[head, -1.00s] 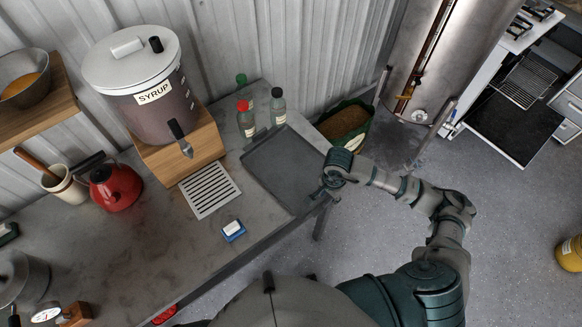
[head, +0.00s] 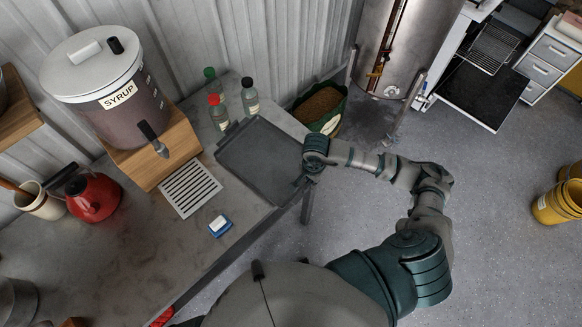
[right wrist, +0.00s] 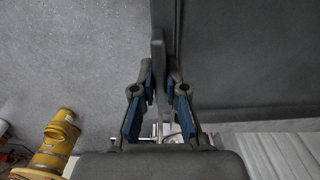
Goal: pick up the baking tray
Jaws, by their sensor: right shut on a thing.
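The baking tray (head: 258,158) is a dark grey, shallow rectangle at the right end of the counter in the head view. My left gripper is not in view.
Several bottles (head: 220,112) stand just behind the tray. The syrup dispenser (head: 110,90) on its wooden stand and a slatted drip grate (head: 190,188) are to its left. A blue-and-white block (head: 220,226) lies near the counter's front edge.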

